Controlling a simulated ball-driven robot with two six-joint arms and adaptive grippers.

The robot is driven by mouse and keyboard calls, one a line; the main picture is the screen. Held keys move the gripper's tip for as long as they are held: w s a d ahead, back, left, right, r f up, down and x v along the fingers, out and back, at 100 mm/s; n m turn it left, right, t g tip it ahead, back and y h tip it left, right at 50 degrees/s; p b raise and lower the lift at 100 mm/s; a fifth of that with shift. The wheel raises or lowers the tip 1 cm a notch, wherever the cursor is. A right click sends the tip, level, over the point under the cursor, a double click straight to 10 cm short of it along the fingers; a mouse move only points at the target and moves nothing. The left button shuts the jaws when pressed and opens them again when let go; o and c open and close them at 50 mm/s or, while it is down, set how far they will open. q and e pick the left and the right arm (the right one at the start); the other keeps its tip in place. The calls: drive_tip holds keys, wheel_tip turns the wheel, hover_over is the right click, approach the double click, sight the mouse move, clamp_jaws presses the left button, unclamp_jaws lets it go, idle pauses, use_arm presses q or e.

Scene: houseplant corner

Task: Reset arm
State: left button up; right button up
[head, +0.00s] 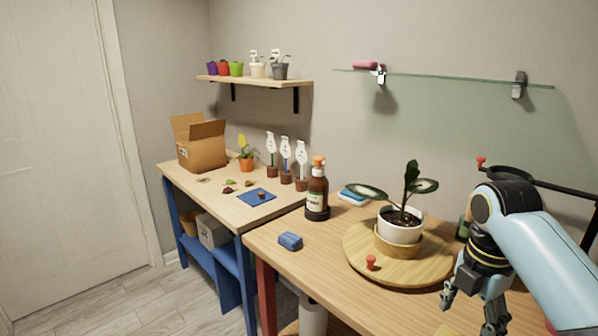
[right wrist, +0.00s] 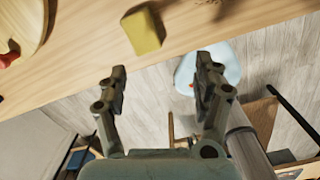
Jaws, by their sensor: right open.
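My right arm comes in from the right in the head view. Its gripper (head: 470,318) hangs fingers-down near the front edge of the near table (head: 330,265), right of the round wooden board. In the right wrist view the right gripper (right wrist: 161,68) has its two fingers spread wide, with nothing between them. Beyond its fingertips lie the table edge and a yellow block (right wrist: 142,32), perhaps a sponge, apart from the fingers. My left gripper is not in view.
The round board (head: 365,262) holds a potted plant (head: 401,228) and a red knob-like piece (head: 371,262). A glass shelf (head: 450,80) is on the wall. The left table (head: 215,195) bears a cardboard box (head: 202,150).

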drive_tip(key=s+a+r+m+t, duration=0.1)
drive_tip(key=s+r+m+t, duration=0.1)
drive_tip(key=s+m, duration=0.95)
drive_tip(key=s+a+r+m+t, duration=0.1)
drive_tip(key=s+a+r+m, duration=0.1)
drive_tip(key=s+m, duration=0.9)
wheel_tip(320, 180, down, 34)
drive_tip(key=s+d+g+b, duration=0.1)
drive_tip(key=s+d+b, duration=0.15)
drive_tip(key=b, duration=0.65)
drive_tip(key=s+f+b, duration=0.3)
drive_tip(key=s+f, duration=0.6)
drive_tip(key=f, duration=0.3)
drive_tip(key=s+d+f+g+b, duration=0.1)
drive_tip(key=s+f+b, duration=0.2)
drive_tip(key=s+f, duration=0.6)
wheel_tip(320, 180, down, 3)
drive_tip(key=shift+s+n+g+b, duration=0.15)
drive_tip(key=shift+n+g+b, duration=0.15)
drive_tip(key=shift+n+b, duration=0.1)
drive_tip(key=shift+d, duration=0.1)
